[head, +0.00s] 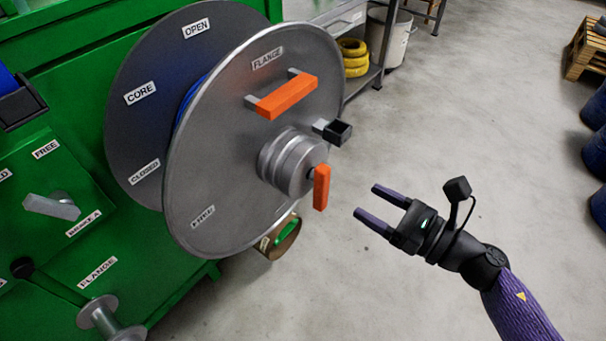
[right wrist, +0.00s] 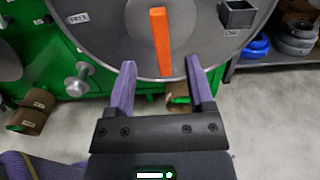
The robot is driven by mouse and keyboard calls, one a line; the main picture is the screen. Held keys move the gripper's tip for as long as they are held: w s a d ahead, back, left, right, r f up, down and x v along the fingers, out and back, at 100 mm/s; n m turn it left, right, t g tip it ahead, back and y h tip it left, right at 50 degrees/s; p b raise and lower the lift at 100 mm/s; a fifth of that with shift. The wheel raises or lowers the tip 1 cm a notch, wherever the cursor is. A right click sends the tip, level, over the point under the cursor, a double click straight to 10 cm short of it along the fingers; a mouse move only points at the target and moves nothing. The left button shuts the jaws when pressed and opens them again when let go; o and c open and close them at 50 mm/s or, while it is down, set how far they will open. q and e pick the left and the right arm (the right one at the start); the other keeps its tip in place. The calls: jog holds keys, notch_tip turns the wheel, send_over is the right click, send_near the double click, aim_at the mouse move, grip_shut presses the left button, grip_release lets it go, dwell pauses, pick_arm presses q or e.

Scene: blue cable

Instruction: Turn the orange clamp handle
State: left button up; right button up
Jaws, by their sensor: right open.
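A short orange handle (head: 321,187) hangs upright at the end of the reel's round metal hub (head: 290,160). A longer orange bar handle (head: 287,96) sits higher on the grey flange (head: 215,170). I cannot tell from any label which is the clamp handle. My right gripper (head: 367,200) is open and empty, to the right of the short handle and apart from it, fingers pointing at it. In the right wrist view an upright orange handle (right wrist: 161,42) shows ahead, between the lines of the open fingers (right wrist: 160,66). My left gripper is out of view.
A black square socket (head: 336,131) juts from the flange above the hub. The green machine (head: 60,130) with a grey lever (head: 51,207) stands left. A shelf (head: 362,80) with yellow rings (head: 354,57) is behind. The floor at right is free; blue drums (head: 596,155) stand at the edge.

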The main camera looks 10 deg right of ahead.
aim_at(328, 177)
jog(key=x, duration=0.9)
jog(key=shift+a+r+b, duration=0.15)
jog(key=shift+r+b, duration=0.05)
jog(key=shift+b, duration=0.1)
grip_shut()
dwell(0.6)
